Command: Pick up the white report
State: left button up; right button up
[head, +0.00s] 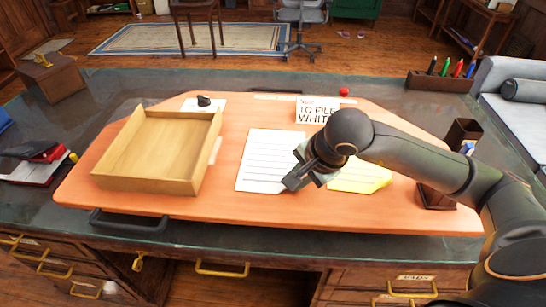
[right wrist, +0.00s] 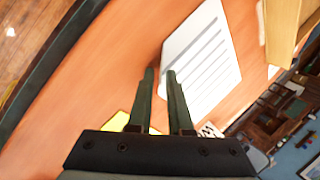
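The white report (head: 260,165) is a flat white sheet with dark lines, lying on the orange board right of the wooden tray. It also shows in the right wrist view (right wrist: 200,60), ahead of the fingertips. My right gripper (head: 288,184) appears over the report's lower right edge in the head view. In the right wrist view its two fingers (right wrist: 160,72) are apart with a narrow empty gap, pointing toward the report's near edge. The height above the board is hard to tell. My left gripper is not in view.
An open wooden tray (head: 155,150) stands on the orange board (head: 240,207). A yellow sheet (head: 362,180) lies right of my gripper, partly hidden. A card reading "TO FILE WHITE" (head: 317,112) is behind. A dark holder (head: 462,132) stands at the right.

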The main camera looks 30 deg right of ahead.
grip_shut()
jog(key=shift+r, duration=0.1)
dwell(0.4)
